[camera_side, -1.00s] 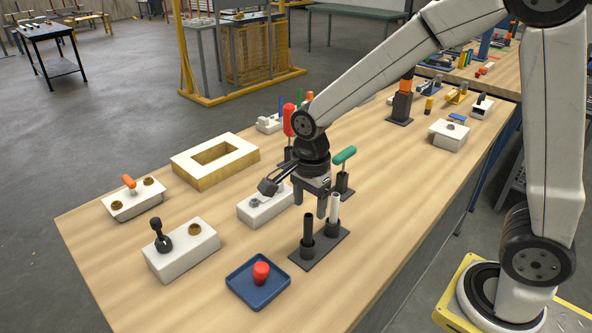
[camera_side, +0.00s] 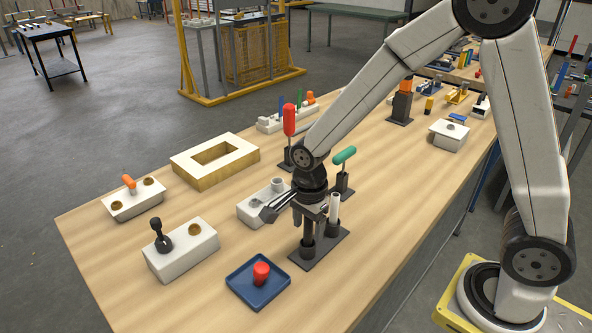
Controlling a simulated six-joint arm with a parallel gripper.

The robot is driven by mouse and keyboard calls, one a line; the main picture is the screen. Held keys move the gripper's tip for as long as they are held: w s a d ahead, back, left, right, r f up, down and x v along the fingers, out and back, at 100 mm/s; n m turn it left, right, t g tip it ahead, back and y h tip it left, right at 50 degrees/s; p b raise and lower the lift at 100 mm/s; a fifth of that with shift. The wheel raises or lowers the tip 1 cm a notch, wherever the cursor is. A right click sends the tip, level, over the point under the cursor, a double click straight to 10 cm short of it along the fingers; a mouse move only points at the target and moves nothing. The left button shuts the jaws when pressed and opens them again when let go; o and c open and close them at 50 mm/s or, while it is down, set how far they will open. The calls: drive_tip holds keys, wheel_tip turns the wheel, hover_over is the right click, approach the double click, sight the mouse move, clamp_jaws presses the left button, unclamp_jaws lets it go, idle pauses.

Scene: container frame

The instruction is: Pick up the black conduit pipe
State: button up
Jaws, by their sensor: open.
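The black conduit pipe (camera_side: 307,232) stands upright in the left socket of a dark two-socket holder (camera_side: 304,264). A white pipe (camera_side: 335,206) stands in the right socket. My gripper (camera_side: 309,224) points down over the black pipe. Its fingers are apart at about the height of the pipe's upper part, and they seem to lie on either side of it. The pipe's top is hidden by the gripper, so I cannot tell whether a finger touches it. The white pipe is close to the right of my gripper.
A blue tray (camera_side: 244,289) with a red piece (camera_side: 261,272) lies in front of the holder. A white block (camera_side: 257,214) is close behind-left of my gripper. Green-handled (camera_side: 345,156) and red-handled (camera_side: 289,120) tools stand behind. Bare table lies right of the holder.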

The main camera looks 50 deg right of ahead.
idle(0.4)
clamp_jaws()
idle(1.4)
